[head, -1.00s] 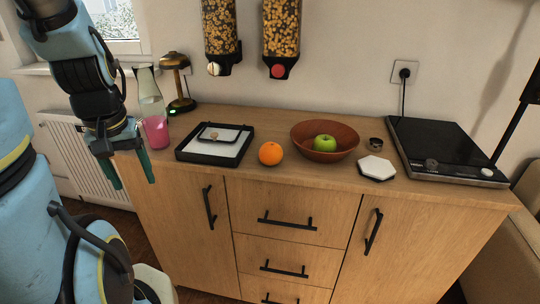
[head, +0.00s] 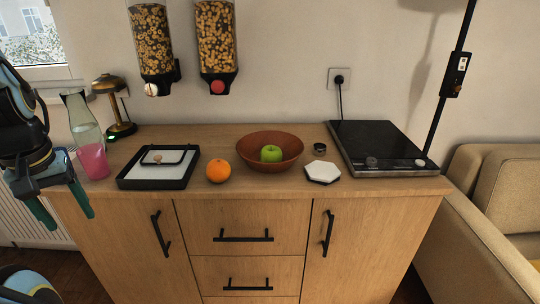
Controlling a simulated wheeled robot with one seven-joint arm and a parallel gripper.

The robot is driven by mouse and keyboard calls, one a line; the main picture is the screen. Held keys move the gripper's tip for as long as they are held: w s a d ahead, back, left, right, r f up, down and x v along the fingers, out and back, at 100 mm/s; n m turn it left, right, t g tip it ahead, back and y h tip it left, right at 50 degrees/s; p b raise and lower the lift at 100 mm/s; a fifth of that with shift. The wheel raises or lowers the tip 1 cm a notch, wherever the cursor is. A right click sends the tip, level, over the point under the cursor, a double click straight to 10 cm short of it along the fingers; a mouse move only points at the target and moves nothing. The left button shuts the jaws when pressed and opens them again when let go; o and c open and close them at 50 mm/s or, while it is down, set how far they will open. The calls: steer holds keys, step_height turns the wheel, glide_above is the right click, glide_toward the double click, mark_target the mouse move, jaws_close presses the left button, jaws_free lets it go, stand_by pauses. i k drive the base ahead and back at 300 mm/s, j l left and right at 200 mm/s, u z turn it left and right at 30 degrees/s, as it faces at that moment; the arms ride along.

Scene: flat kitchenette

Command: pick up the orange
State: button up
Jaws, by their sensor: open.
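The orange (head: 219,172) sits on the wooden countertop near its front edge, between the black tray and the brown bowl. Nothing covers it. My gripper (head: 66,212) is at the left, pointing down in front of the counter's left end, with its two green fingers apart and nothing between them. It is well to the left of the orange and does not touch it.
A black tray (head: 126,183), a pink cup (head: 94,161) and a glass carafe (head: 80,120) stand between my gripper and the orange or behind. Right of the orange are a bowl (head: 290,147) holding a green apple (head: 271,153), a white hexagonal piece (head: 322,171) and a black cooktop (head: 375,143).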

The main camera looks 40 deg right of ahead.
mark_target(218, 170)
steer(key=k+l+u, duration=0.2)
steer(key=l, duration=0.2)
steer(key=l+u, duration=0.2)
steer(key=l, duration=0.15)
steer(key=k+l+u, duration=0.1)
steer(key=l+u, duration=0.15)
steer(key=k+l+u, duration=0.2)
steer(key=l, duration=0.2)
